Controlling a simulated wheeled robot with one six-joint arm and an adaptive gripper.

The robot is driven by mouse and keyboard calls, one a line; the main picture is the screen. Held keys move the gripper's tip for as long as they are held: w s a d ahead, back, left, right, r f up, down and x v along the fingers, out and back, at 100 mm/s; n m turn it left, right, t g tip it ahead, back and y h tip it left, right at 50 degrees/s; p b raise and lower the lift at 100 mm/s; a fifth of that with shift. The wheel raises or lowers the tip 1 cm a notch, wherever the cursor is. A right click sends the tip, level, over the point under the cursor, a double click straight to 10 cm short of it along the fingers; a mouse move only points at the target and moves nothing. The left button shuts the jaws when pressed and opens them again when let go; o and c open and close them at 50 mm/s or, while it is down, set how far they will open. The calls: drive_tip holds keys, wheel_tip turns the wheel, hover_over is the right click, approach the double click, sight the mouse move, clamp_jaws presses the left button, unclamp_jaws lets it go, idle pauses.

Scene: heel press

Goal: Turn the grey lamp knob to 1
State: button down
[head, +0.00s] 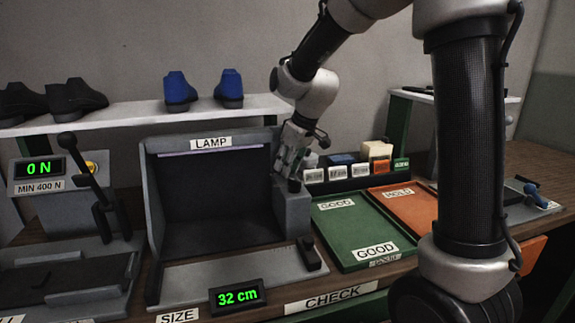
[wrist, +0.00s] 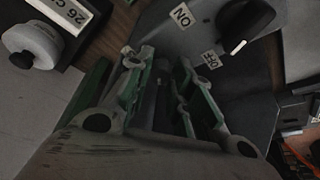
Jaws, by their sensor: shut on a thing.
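My gripper (head: 287,167) is at the top of the grey box on the right side of the lamp booth (head: 211,143). In the wrist view, its two green-padded fingers (wrist: 160,68) stand on either side of a dark grey piece (wrist: 161,100), which seems to be the grey lamp knob. The fingers hide most of it, and no pointer or number 1 shows. A separate black knob (wrist: 247,24) with a white pointer sits just beyond the fingers, to their right. ON and OFF labels are near it, and its pointer is by OFF.
Small labelled boxes (head: 337,172) stand right of the gripper, close to it. A green GOOD tray (head: 345,215) and an orange tray (head: 407,208) lie further right. A lever press (head: 85,190) stands at the left. Shoes (head: 229,87) sit on the shelf behind.

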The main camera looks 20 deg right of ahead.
drive_tip(key=c, duration=1.3)
unclamp_jaws()
drive_tip(key=shift+o, duration=0.2)
drive_tip(key=shift+r, duration=0.15)
drive_tip(key=v, duration=0.7)
drive_tip(key=shift+s+r, duration=0.2)
drive_tip(key=shift+r, duration=0.1)
drive_tip(key=shift+d, duration=0.1)
drive_tip(key=s+d+m+h, duration=0.1)
drive_tip(key=s+d+m, duration=0.2)
drive_tip(key=s, duration=1)
drive_tip(key=s+d+m+h, duration=0.1)
drive_tip(key=s+d+m, duration=0.2)
drive_tip(key=s+d, duration=0.7)
drive_tip(key=s, duration=0.4)
drive_tip(key=shift+s+f+m+t, duration=0.25)
drive_tip(key=shift+m+t, duration=0.05)
drive_tip(key=shift+t, duration=0.1)
